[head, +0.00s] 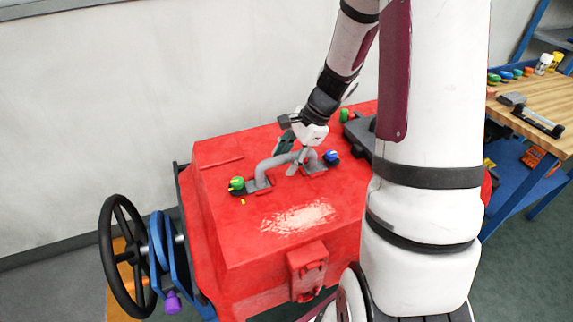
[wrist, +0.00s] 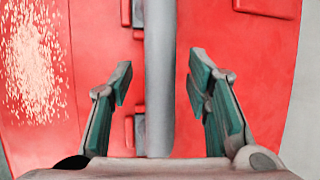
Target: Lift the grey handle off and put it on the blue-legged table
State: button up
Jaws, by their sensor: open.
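The grey handle (head: 268,168) is a bent bar on top of the red tank (head: 220,215), with a grey foot at each end. A green knob (head: 237,184) is at its left foot and a blue knob (head: 331,156) at its right foot. My gripper (head: 298,158) is over the handle, hiding part of it. In the wrist view the handle's bar (wrist: 159,115) runs between the open green-padded fingers of my gripper (wrist: 160,77), with a gap on each side. The blue-legged table (head: 553,85) has a wooden top and stands at the right.
On the table are a black-and-grey handle-like part (head: 537,122), a dark block (head: 512,99), several coloured knobs and two small containers. Bare wood shows among them. A black handwheel (head: 107,265) is at the tank's left. A wall (head: 90,110) stands behind.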

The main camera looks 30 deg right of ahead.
jog(key=shift+a+f, duration=0.1)
jog(key=shift+f, duration=0.1)
grip_shut()
